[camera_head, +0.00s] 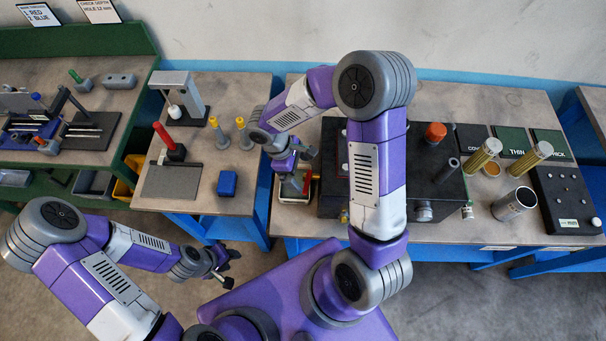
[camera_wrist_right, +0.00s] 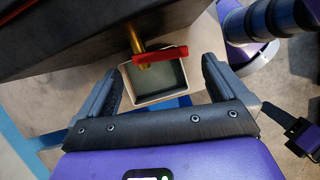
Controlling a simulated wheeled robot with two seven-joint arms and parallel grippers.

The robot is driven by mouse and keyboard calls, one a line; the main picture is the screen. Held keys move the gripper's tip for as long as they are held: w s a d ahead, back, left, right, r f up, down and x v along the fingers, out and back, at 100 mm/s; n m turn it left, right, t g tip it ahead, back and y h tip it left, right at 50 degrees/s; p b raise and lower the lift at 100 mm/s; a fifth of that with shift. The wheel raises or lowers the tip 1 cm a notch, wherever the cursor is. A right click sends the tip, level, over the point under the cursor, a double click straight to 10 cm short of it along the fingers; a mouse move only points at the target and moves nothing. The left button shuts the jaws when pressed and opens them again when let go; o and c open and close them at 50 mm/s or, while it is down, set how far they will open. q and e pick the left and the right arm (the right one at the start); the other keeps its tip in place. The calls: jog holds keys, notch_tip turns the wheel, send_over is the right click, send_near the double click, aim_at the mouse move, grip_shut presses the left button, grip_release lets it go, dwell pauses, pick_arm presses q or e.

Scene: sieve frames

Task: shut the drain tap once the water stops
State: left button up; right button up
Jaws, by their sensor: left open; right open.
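In the right wrist view the drain tap is a brass pipe (camera_wrist_right: 136,38) coming out of a dark box, with a red lever (camera_wrist_right: 160,54) lying across the pipe. Below it is a pale-rimmed catch bin (camera_wrist_right: 150,101) with a grey-green inside. I cannot make out a stream of water. My right gripper (camera_wrist_right: 163,70) is open, with one finger on each side of the lever and bin, apart from the lever. In the head view my right gripper (camera_head: 297,172) is over the bin (camera_head: 293,200) and hides the tap. My left gripper (camera_head: 222,269) is open and empty, low before the bench.
The dark box (camera_head: 440,185) stands on the right bench, with sieve cylinders (camera_head: 481,157) and a metal cup (camera_head: 514,204) beside it. A blue block (camera_head: 227,183) and yellow-topped posts stand on the middle bench. The floor in front is clear.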

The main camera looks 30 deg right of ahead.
aim_at(307, 181)
jog(key=x, duration=0.3)
jog(key=shift+w+f, duration=0.1)
jog(key=shift+f, duration=0.3)
jog(key=shift+d+f, duration=0.1)
jog(key=shift+f, duration=0.1)
